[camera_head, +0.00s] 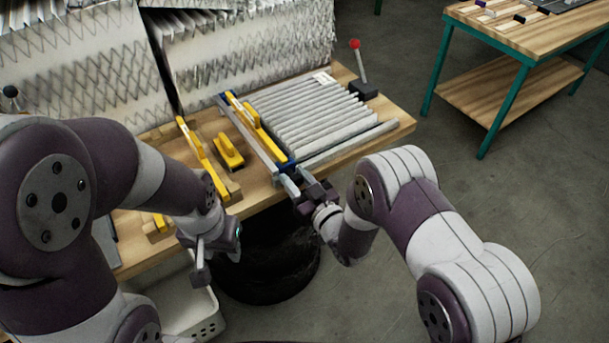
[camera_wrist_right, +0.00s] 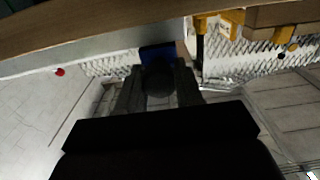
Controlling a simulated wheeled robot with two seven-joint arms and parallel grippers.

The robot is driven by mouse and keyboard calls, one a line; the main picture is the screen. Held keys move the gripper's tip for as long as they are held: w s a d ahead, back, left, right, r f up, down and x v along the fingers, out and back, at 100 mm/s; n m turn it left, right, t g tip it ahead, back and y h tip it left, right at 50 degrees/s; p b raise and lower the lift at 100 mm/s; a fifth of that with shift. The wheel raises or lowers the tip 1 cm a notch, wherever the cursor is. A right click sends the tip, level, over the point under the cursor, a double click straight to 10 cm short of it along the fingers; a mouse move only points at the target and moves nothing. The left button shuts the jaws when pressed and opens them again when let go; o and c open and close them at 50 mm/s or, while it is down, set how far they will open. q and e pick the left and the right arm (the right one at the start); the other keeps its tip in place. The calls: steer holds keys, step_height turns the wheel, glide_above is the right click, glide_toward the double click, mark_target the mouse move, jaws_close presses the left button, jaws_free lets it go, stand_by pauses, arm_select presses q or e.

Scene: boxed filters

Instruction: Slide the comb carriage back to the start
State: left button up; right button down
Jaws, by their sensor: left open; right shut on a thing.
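The comb carriage (camera_head: 257,125) is a long yellow bar with blue ends. It lies on a rail along the left side of a grey pleated filter pack (camera_head: 312,112) on the wooden bench. My right gripper (camera_head: 303,189) is at the carriage's near blue end, at the bench's front edge. In the right wrist view, its fingers (camera_wrist_right: 160,88) are shut on a dark round knob (camera_wrist_right: 160,78) below a blue block (camera_wrist_right: 157,54). My left gripper (camera_head: 217,250) is open and empty, in front of the bench and away from the carriage.
A yellow tool (camera_head: 229,152) and another yellow bar (camera_head: 195,143) lie left of the carriage. A red-knobbed lever (camera_head: 357,62) stands at the back right. A black bin (camera_head: 268,262) and a white crate (camera_head: 205,318) sit below the front edge. Large pleated filters stand behind.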

steer(key=shift+s+a, duration=0.1)
stand_by(0.3)
steer(key=c, duration=0.8)
jaws_free()
steer(key=shift+c, duration=0.2)
steer(key=shift+o, duration=0.4)
steer(key=shift+s+a, duration=0.1)
steer(key=shift+a, duration=0.1)
steer(key=shift+d, duration=0.1)
steer(key=b+v, duration=0.2)
steer(key=v, duration=1)
steer(key=shift+s, duration=0.25)
steer(key=shift+d, duration=0.15)
